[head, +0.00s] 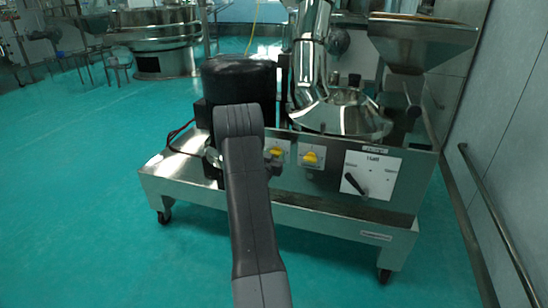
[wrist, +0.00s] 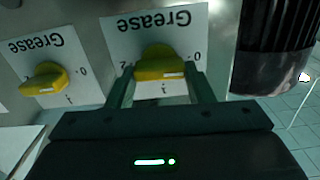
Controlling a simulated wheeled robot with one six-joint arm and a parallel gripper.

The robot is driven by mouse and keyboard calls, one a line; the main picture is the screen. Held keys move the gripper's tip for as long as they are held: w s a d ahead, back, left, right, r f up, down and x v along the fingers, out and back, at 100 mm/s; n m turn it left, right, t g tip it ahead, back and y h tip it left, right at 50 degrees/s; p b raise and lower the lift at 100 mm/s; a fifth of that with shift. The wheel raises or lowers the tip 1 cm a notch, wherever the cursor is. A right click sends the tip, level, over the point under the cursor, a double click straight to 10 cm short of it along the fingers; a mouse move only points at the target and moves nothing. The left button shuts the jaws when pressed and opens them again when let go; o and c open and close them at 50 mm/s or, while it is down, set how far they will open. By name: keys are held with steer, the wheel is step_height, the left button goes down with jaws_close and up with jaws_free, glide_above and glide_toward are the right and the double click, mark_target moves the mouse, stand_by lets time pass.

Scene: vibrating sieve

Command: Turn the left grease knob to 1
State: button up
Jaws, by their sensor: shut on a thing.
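The left grease knob, a yellow handle on a white "Grease" plate, shows in the head view (head: 276,152), partly behind my arm. In the wrist view, where the labels are upside down, this knob (wrist: 160,62) sits between the two fingers of my gripper (wrist: 160,72). The fingers are closed on its sides. Its handle lies roughly across the plate, between the 2 at left and the 0 at right, with the 1 below. I cannot tell which mark it points to.
A second yellow grease knob (head: 312,158) is beside it on the panel, also in the wrist view (wrist: 43,80). Further right is a white plate with a black lever (head: 354,184). A black motor (head: 238,82) stands behind the panel. Open green floor lies left.

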steer(key=m+b, duration=0.1)
steer(key=b, duration=0.1)
steer(key=m+b, duration=0.2)
steer(key=shift+d+f+m+b, duration=0.1)
steer(key=shift+f+m+b, duration=0.2)
steer(key=shift+b, duration=0.1)
steer(key=m+b, duration=0.5)
steer(key=b, duration=0.1)
steer(key=shift+d, duration=0.1)
steer(key=m+b, duration=0.2)
steer(key=m, duration=0.2)
steer(key=shift+s, duration=0.1)
steer(key=shift+d+m, duration=0.1)
steer(key=shift+m, duration=2.2)
steer(key=o, duration=1)
